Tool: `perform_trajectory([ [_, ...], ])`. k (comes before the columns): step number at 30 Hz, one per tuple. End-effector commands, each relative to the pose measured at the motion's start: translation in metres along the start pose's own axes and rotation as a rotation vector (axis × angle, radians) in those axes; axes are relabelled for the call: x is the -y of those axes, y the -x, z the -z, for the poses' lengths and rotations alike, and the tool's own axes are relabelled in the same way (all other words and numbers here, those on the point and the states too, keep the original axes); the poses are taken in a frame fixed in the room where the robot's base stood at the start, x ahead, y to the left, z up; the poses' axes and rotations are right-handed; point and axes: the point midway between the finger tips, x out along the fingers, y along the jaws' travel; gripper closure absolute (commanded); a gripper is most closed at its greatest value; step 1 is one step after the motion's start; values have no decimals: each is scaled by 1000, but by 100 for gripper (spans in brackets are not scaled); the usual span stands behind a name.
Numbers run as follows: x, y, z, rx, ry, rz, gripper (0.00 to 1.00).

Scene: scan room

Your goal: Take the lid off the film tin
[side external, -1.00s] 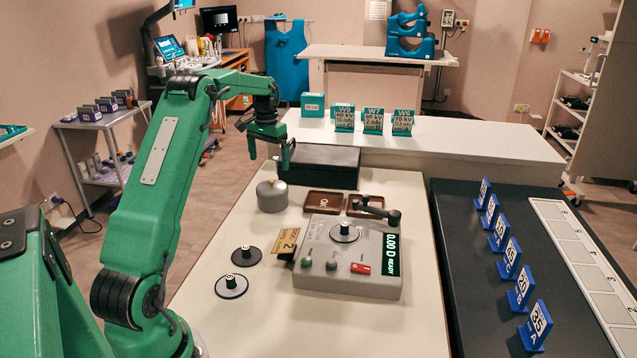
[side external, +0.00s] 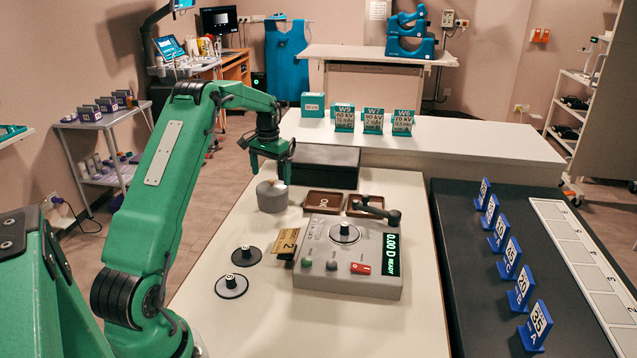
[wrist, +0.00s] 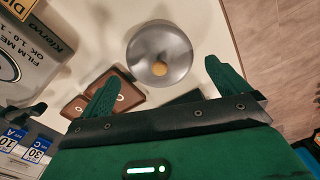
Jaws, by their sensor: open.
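The film tin (side external: 272,198) is a round grey metal tin standing upright on the cream table. Its lid, with a small tan knob (wrist: 159,69) in the middle, shows from above in the wrist view as a shiny silver disc (wrist: 143,48). The lid is on the tin. My gripper (side external: 271,176) is open and points down just above the tin, its fingers to either side of the lid's top. In the wrist view my gripper (wrist: 161,71) has one finger on each side of the knob, with nothing between the pads that I can see gripped.
A black box (side external: 325,166) stands close behind the tin. Two brown trays (side external: 322,203) lie to its right, next to a grey meter (side external: 345,265) with a green display. Two dark discs (side external: 231,286) lie nearer on the table.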

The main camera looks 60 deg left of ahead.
Motion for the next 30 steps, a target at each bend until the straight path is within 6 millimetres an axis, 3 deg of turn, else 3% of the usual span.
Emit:
perform_trajectory([
  [8, -1, -27, 0, 2, 0, -1, 0],
  [24, 0, -28, 0, 0, 0, 0, 0],
  [30, 0, -28, 0, 0, 0, 0, 39],
])
